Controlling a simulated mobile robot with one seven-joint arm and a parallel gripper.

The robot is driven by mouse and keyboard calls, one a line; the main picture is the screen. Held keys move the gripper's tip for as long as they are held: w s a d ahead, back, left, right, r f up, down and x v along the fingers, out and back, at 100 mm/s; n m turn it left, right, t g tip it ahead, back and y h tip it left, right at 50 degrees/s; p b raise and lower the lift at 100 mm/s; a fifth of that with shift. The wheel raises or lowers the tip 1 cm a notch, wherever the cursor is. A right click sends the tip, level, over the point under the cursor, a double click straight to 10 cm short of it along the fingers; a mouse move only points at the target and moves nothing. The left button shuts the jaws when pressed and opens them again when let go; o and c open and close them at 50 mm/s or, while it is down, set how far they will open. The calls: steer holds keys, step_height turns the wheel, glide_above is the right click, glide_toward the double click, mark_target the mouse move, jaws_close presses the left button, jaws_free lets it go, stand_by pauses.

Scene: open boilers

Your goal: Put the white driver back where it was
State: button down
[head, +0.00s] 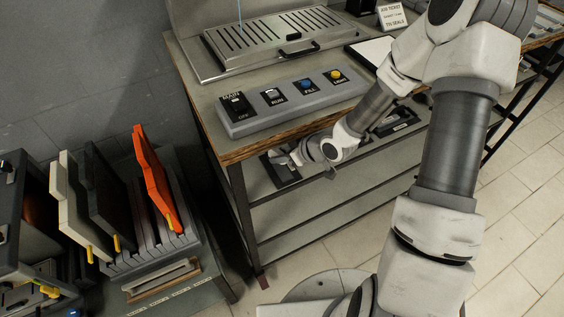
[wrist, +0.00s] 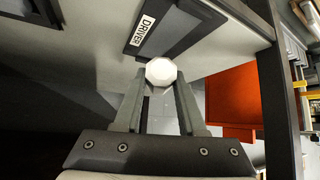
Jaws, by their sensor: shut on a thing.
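The white driver (wrist: 162,71) shows in the wrist view as a pale, many-sided end between my fingertips. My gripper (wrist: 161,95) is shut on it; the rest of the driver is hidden. Just beyond it is a dark tray (wrist: 190,42) with a grey inside and a white label reading DRIVER. The driver's end overlaps the tray's near edge in the picture; I cannot tell whether they touch. In the head view my gripper (head: 286,159) is at the left end of the shelf under the bench top, over a black tray (head: 284,177). The driver is not clear there.
The bench top with its switch panel (head: 292,101) overhangs the shelf (head: 330,178). A dark bench post (wrist: 281,110) stands right of my gripper in the wrist view. Another black tray (head: 396,123) lies farther right. A rack with an orange plate (head: 153,180) stands left of the bench.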

steer(key=shift+f+b, duration=0.4)
steer(key=shift+f, duration=1.15)
steer(key=shift+f, duration=0.1)
steer(key=shift+f, duration=0.15)
steer(key=shift+c, duration=2.4)
jaws_free()
steer(key=shift+r, duration=0.25)
steer(key=shift+d+r, duration=0.15)
steer(key=shift+r, duration=0.1)
steer(key=p+v, duration=0.4)
steer(key=v, duration=0.7)
steer(key=shift+s+r, duration=0.2)
steer(key=shift+s, duration=0.05)
steer(key=shift+d, duration=0.1)
